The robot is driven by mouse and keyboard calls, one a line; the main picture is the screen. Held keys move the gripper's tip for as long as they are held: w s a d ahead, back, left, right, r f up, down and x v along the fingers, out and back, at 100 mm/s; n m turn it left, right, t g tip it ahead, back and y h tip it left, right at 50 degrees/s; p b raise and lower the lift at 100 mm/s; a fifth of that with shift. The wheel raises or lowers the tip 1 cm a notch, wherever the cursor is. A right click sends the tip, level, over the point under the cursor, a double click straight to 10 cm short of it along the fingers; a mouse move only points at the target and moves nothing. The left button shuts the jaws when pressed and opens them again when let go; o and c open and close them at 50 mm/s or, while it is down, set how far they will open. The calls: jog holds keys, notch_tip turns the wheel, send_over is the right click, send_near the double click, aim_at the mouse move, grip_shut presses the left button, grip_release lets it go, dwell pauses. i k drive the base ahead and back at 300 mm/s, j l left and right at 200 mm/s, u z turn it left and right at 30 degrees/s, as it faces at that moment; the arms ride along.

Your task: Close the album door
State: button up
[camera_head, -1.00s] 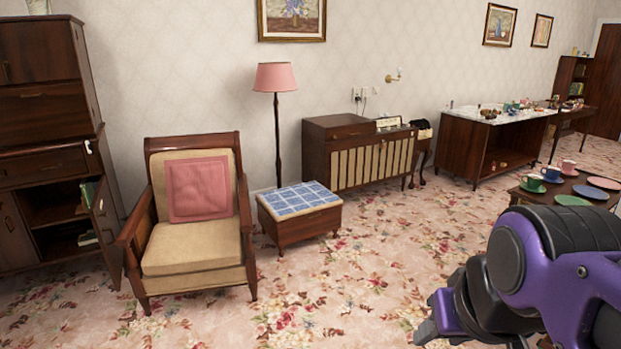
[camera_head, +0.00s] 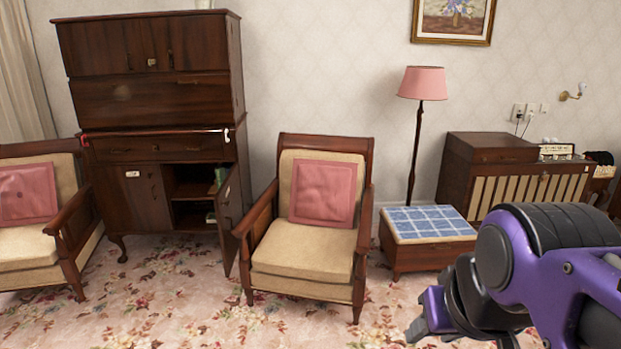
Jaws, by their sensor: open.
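A tall dark wooden cabinet (camera_head: 150,105) stands against the wall at the left. Its lower right door (camera_head: 232,222) is swung open toward me, seen nearly edge-on, with a small pale label. I cannot read which door is the album door; this is the only one I see open. The open compartment (camera_head: 190,184) shows a shelf and a few green items. The lower left door (camera_head: 146,200) is shut and also has a label. My gripper (camera_head: 418,327) is at the lower right, open and empty, far from the cabinet.
An armchair with a pink cushion (camera_head: 305,240) stands just right of the open door, close to it. Another armchair (camera_head: 35,215) is at the left. A blue-tiled footstool (camera_head: 428,240) and a floor lamp (camera_head: 415,140) are further right. The carpet before the cabinet is clear.

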aim_at(235, 217)
jog(key=i+j+u, duration=0.45)
jog(key=i+u, duration=0.15)
jog(key=i, duration=0.2)
jog(key=i+j+u, duration=0.1)
jog(key=i, duration=0.35)
